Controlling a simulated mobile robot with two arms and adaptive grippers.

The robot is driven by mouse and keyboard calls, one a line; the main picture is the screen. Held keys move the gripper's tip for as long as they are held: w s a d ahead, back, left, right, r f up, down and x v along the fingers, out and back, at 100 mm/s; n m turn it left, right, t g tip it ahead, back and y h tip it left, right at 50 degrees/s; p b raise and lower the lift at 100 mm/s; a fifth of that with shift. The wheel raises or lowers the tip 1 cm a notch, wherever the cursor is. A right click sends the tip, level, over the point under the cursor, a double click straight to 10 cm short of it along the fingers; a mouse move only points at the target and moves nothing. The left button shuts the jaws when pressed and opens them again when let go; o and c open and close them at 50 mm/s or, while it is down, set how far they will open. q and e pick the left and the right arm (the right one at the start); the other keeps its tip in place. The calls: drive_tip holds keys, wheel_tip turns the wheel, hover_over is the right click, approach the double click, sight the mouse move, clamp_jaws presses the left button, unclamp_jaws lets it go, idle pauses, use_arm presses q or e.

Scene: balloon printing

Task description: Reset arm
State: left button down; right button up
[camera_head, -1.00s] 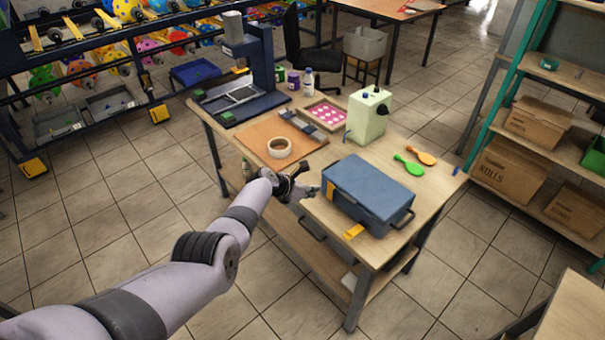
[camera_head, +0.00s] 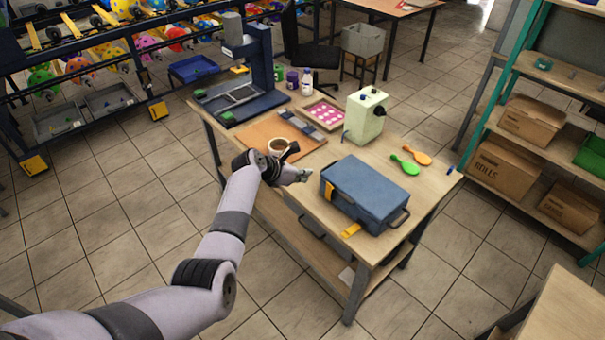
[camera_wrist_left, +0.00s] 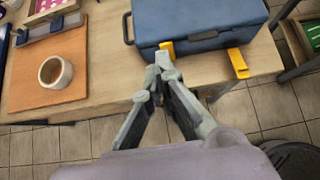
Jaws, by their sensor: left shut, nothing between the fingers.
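My left arm comes in from the lower left in the head view, and its left gripper (camera_head: 303,176) is by the front edge of the wooden workbench (camera_head: 315,210). In the left wrist view the left gripper (camera_wrist_left: 163,62) has its fingertips together with nothing between them. The tips appear close to the yellow latch of the blue toolbox (camera_wrist_left: 190,20); I cannot tell whether they touch. The blue toolbox (camera_head: 368,193) sits shut on the bench, right of the gripper. My right gripper is not in view.
Shelves (camera_head: 530,150) stand at right. Floor in front is clear.

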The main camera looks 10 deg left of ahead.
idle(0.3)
use_arm(q)
drive_tip(key=s+a+f+m+g+y+b, duration=0.15)
drive_tip(key=s+f+m, duration=0.35)
drive_tip(key=s+f, duration=0.6)
drive_tip(key=s+a+f+m+g+y+b, duration=0.1)
drive_tip(key=s+a+f+m+b, duration=0.2)
drive_tip(key=s+f, duration=0.75)
drive_tip(key=s+a+f+m+g+y+b, duration=0.1)
drive_tip(key=s+f+m+g+y+b, duration=0.35)
drive_tip(key=f, duration=1.25)
drive_tip(key=s+a+f+m+b, duration=0.1)
drive_tip(key=s+f+m, duration=0.4)
drive_tip(key=s, duration=0.7)
drive_tip(key=s+a+f+m+b, duration=0.1)
drive_tip(key=s+f+m, duration=0.5)
drive_tip(key=s, duration=0.7)
drive_tip(key=s+a+f+m+h+b, duration=0.1)
drive_tip(key=s+f+m, duration=0.4)
drive_tip(key=s, duration=0.8)
drive_tip(key=m, duration=0.3)
drive_tip(key=shift+a+f+b, duration=0.15)
drive_tip(key=shift+f+b, duration=0.15)
drive_tip(key=shift+b, duration=0.1)
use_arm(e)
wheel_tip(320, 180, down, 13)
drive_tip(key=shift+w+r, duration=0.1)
